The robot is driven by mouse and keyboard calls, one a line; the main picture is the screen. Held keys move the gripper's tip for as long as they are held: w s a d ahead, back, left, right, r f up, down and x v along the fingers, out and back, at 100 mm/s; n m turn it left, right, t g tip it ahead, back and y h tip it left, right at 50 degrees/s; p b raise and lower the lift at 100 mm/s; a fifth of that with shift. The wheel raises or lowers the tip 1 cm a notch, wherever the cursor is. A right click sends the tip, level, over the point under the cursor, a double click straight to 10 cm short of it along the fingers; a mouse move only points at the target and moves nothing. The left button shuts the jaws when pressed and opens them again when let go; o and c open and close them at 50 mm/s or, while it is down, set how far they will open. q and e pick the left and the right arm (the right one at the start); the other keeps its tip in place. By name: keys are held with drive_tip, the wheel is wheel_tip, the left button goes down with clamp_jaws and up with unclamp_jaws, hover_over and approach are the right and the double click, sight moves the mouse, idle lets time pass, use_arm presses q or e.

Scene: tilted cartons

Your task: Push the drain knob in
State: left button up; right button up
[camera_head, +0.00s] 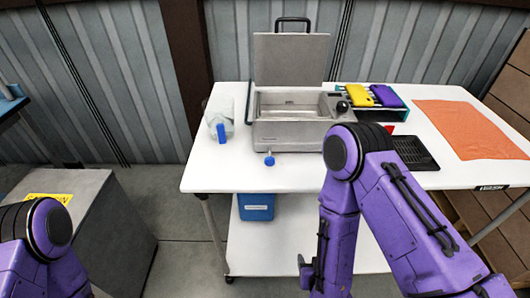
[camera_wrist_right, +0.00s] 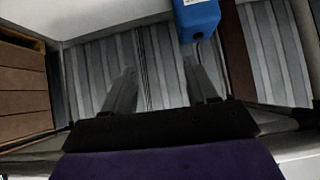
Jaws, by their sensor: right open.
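A grey open-topped tank (camera_head: 290,130) with its lid (camera_head: 290,58) raised stands on the white table. A blue knob (camera_head: 269,159) sticks out low on its front, near the left; it looks like the drain knob. How far out it sits cannot be told. My right gripper (camera_wrist_right: 160,88) is open and empty in the right wrist view, which looks upside down. In the head view its fingers are not visible, and my right forearm hangs down in front of the table. The knob is not visible in the wrist view. My left gripper is out of view.
A clear bottle with a blue part (camera_head: 221,132) stands left of the tank. Yellow (camera_head: 358,95) and purple (camera_head: 386,95) items lie right. An orange cloth (camera_head: 470,128) lies far right.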

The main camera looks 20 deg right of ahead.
drive_tip(key=w+a+r+t, duration=0.4)
drive_tip(key=w+a+r, duration=0.15)
drive_tip(key=r, duration=0.35)
drive_tip(key=t+h+p, duration=0.2)
drive_tip(key=t, duration=0.2)
approach(270, 163)
drive_tip(key=shift+h, duration=0.3)
drive_tip(key=p+x, duration=0.2)
drive_tip(key=x, duration=0.6)
drive_tip(key=shift+w+a, duration=0.1)
drive_tip(key=shift+w, duration=0.55)
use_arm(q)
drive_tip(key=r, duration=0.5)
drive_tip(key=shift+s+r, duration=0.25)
use_arm(e)
drive_tip(key=shift+c, duration=0.3)
